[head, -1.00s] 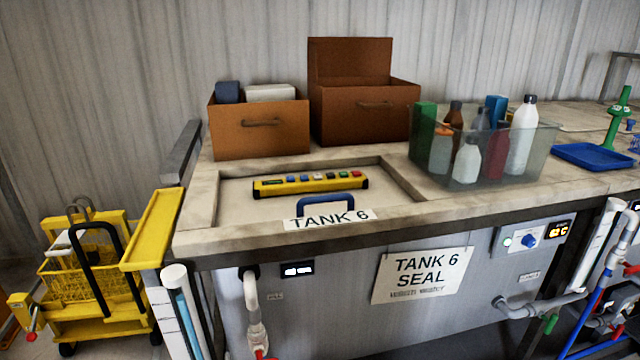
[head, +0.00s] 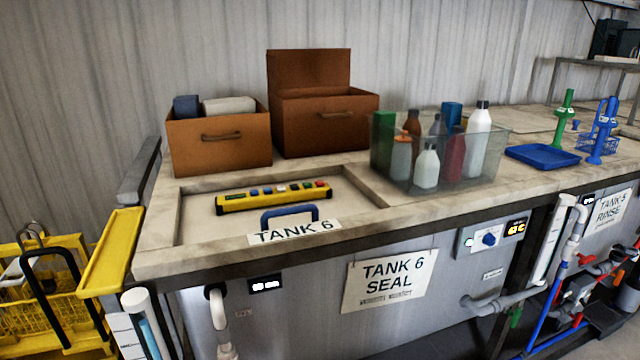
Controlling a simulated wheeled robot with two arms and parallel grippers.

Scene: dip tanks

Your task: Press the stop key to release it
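A yellow pendant-like control bar (head: 273,197) with a row of several coloured keys lies on the closed lid of tank 6 (head: 200,222), behind the blue lid handle (head: 289,213). Its keys include blue, green, yellow and red ones; a red key (head: 318,184) sits near its right end. The key markings are too small to read, so I cannot tell which one is the stop key or whether it is pressed. Neither of my grippers shows in the head view.
Two brown boxes (head: 220,155) stand at the back left. A clear bin (head: 440,175) of bottles stands right of the lid, with a blue tray (head: 542,156) beyond. A yellow cart (head: 50,290) is at lower left. A tank 6 sign (head: 389,281) hangs in front.

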